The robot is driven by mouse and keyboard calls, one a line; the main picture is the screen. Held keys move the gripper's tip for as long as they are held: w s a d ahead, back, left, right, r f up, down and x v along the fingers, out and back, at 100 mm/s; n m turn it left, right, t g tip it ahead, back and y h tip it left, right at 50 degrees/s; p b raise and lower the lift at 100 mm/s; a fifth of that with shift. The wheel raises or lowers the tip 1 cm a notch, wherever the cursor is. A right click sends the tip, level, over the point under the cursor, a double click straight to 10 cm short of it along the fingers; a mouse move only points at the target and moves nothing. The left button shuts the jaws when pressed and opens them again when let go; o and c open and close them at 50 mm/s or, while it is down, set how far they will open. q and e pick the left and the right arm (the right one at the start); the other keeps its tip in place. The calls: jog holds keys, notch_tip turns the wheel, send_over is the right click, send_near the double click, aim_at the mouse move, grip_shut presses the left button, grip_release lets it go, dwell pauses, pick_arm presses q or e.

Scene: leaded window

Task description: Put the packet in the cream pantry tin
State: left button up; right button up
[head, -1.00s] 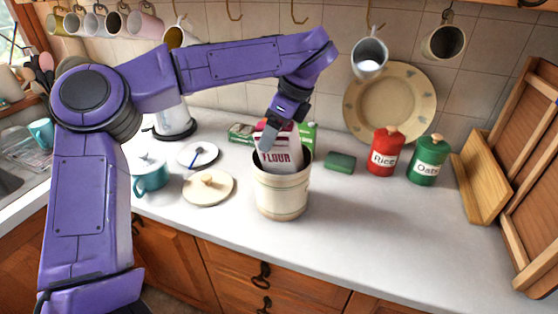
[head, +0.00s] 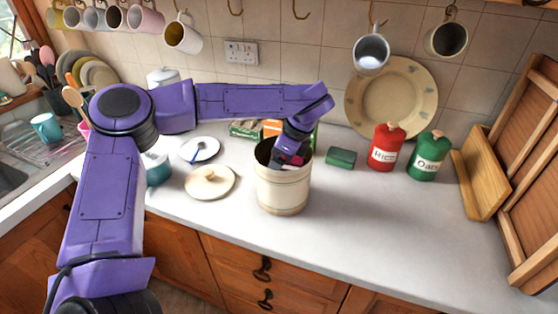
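The cream pantry tin (head: 283,190) stands upright and open on the worktop, near the middle of the head view. My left arm reaches over from the left, and my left gripper (head: 289,157) points down into the tin's mouth. Its fingertips are hidden inside, so I cannot see whether they are open or shut. The flour packet is down in the tin and almost wholly hidden by the tin wall and my gripper. My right gripper is not in view.
A round cream lid (head: 210,180) lies left of the tin, with a white plate (head: 199,150) behind it. A green block (head: 341,158), red Rice canister (head: 386,147) and green Oats canister (head: 429,156) stand to the right. The front right worktop is clear.

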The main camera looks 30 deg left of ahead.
pick_arm(q)
jog(key=shift+r, duration=0.3)
jog(key=b+v, duration=0.2)
jog(key=v, duration=0.9)
jog(key=shift+d+f, duration=0.1)
jog(key=shift+d, duration=0.1)
jog(key=shift+d+r, duration=0.1)
jog(key=shift+r, duration=0.2)
